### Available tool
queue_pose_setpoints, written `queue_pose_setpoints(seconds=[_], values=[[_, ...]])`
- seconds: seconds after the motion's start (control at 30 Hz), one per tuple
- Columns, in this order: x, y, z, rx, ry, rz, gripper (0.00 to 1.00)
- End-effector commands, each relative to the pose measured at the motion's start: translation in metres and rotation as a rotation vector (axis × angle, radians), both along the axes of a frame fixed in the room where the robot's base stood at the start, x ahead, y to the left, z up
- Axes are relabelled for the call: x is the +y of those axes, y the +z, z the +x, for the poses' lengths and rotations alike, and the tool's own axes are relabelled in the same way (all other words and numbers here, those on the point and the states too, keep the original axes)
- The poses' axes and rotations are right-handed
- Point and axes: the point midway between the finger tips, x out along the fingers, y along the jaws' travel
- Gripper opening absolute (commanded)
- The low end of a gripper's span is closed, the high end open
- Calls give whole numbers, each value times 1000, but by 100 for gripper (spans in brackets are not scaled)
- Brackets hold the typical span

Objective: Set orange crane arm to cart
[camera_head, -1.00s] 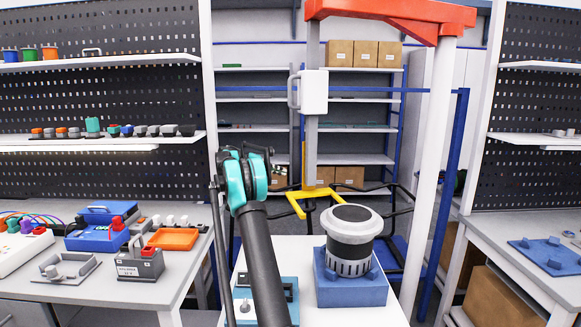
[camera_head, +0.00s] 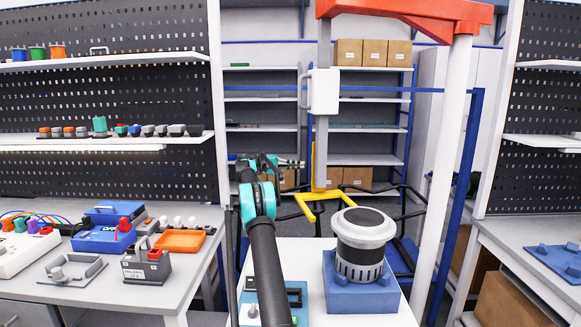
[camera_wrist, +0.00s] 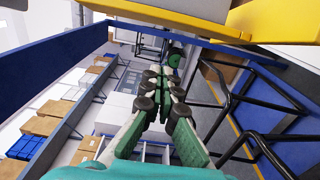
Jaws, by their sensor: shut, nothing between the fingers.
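The orange crane arm (camera_head: 410,12) is a horizontal beam at the top of a white post (camera_head: 443,180). A grey mast hangs from its left end, with a white box (camera_head: 324,91) and a yellow fork (camera_head: 318,196) at the bottom. A white-topped cart (camera_head: 325,313) stands in front, with a grey and black cylinder (camera_head: 361,243) on a blue block. My gripper (camera_head: 300,164) is left of the mast, small in the head view. In the wrist view my gripper (camera_wrist: 165,74) has its fingers together and empty; a yellow part (camera_wrist: 275,20) is close at upper right.
Blue frame bars and black tubes (camera_wrist: 225,95) surround the space near my gripper. A workbench (camera_head: 195,268) with battery parts is on the left, another (camera_head: 545,268) on the right. Shelves with cardboard boxes (camera_head: 375,52) stand behind.

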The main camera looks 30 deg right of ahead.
Motion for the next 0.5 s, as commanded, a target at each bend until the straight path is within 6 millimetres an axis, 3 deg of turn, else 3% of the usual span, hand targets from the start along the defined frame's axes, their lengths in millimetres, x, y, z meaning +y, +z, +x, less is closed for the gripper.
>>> queue_pose_setpoints(seconds=[0.17,0.5], values=[[-32,0,-20,0,-2,0,0],[-22,0,-48,-1,0,1,0]])
